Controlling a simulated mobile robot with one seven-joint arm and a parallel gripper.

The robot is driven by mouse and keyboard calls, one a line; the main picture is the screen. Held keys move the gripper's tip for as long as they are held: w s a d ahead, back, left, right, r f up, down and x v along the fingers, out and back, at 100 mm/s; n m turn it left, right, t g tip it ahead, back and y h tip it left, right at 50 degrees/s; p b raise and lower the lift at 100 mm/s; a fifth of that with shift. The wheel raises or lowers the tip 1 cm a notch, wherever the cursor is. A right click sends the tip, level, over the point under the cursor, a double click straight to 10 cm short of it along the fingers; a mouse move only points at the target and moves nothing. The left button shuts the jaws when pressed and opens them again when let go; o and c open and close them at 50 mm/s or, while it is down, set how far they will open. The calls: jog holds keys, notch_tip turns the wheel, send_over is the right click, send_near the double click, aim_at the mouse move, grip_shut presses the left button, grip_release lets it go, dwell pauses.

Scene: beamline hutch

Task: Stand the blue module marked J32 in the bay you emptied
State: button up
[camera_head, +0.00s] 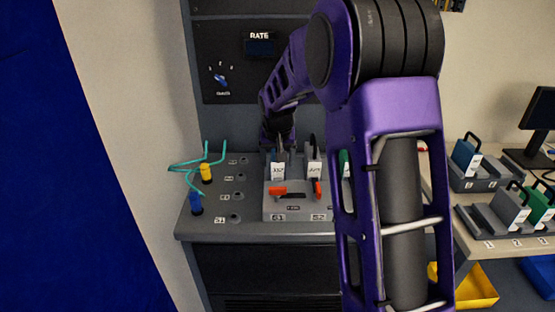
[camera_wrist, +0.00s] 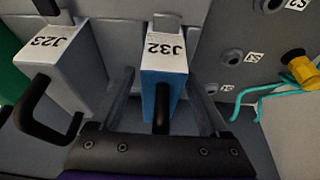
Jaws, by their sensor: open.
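The blue module J32 (camera_head: 274,158) stands upright in the bay marked S1 of the grey rack (camera_head: 297,205) on the console. In the wrist view, its white label and black handle (camera_wrist: 161,108) face me. My gripper (camera_wrist: 163,88) is open, with one finger on each side of the module and its handle. I cannot tell whether the fingers touch it. In the head view my gripper (camera_head: 279,146) is just above the module and partly hidden by my arm.
A grey module J23 (camera_head: 314,168) stands beside it at S2, with a green module (camera_head: 345,160) beyond. Red levers (camera_head: 278,191) sit on the rack front. Teal cables (camera_head: 190,165) and plugs lie left. More modules stand in racks on the right table (camera_head: 470,245).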

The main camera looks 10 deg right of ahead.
jog(key=p+v, duration=0.2)
jog(key=v, duration=1.5)
jog(key=shift+r, duration=0.25)
